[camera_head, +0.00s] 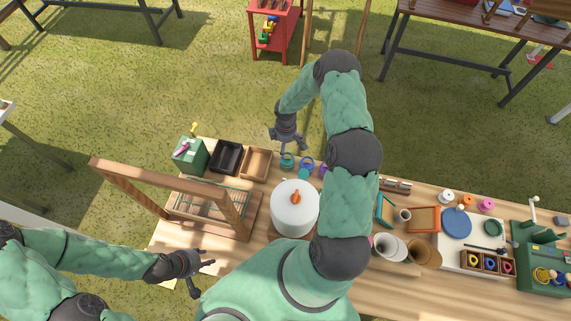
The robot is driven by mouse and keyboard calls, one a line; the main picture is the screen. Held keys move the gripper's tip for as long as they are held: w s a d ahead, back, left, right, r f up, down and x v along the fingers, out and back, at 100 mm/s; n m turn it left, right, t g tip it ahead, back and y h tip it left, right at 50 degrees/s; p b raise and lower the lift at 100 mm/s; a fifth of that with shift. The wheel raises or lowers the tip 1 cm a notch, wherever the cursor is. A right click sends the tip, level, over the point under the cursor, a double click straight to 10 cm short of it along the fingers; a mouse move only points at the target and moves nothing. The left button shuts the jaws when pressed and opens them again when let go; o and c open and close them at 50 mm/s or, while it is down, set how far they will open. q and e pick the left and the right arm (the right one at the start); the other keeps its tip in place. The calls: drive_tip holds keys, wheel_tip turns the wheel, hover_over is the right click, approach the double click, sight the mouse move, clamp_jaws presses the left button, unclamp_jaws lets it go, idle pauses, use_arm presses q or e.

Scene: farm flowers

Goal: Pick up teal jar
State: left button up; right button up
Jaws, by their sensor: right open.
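A small teal jar (287,160) stands near the far edge of the wooden table, at the left end of a short row of small coloured items. My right gripper (286,149) is open and points down just above and beyond the jar. Its fingertips are small here, and I cannot tell whether they touch the jar. My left gripper (206,278) is open and empty over the near left part of the table, well away from the jar.
Blue (307,163) and purple items stand right of the jar. Black (226,157) and tan trays (256,163) lie to its left. A large white pot (295,207) with an orange knob stands nearer. A wooden frame (172,192) rises at left. Crowded items fill the right side.

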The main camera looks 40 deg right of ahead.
wheel_tip(320, 180, down, 8)
drive_tip(key=b, duration=0.5)
drive_tip(key=shift+s, duration=0.15)
drive_tip(key=shift+d+f+b, duration=0.15)
drive_tip(key=shift+f+b, duration=0.4)
drive_tip(key=shift+f, duration=0.8)
drive_tip(key=shift+d+f+b, duration=0.1)
drive_tip(key=shift+f+b, duration=0.4)
drive_tip(key=shift+f, duration=0.85)
drive_tip(key=shift+r, duration=0.1)
drive_tip(key=shift+s, duration=0.1)
drive_tip(key=c, duration=1.4)
